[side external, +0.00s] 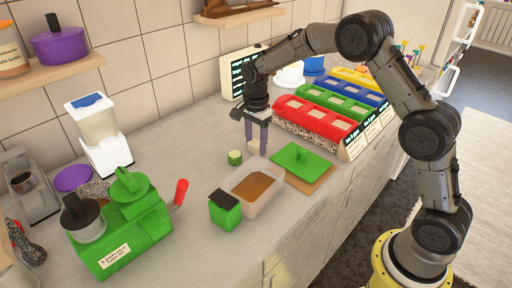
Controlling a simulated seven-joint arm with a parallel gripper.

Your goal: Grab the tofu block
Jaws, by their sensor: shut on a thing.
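The tofu block (254,148) is a small cream-coloured piece, partly covered by the fingers. My gripper (257,144) points down with its two bluish fingers on either side of the block, and it is shut on it. The block is low over the grey counter, behind the clear container. I cannot tell whether its underside touches the counter.
A green cylindrical piece (235,157) stands close left of the block. A clear container (238,192) with brown contents is in front, beside a green box (225,209). A green lid (301,158) lies right; coloured bins (315,118) stand behind it.

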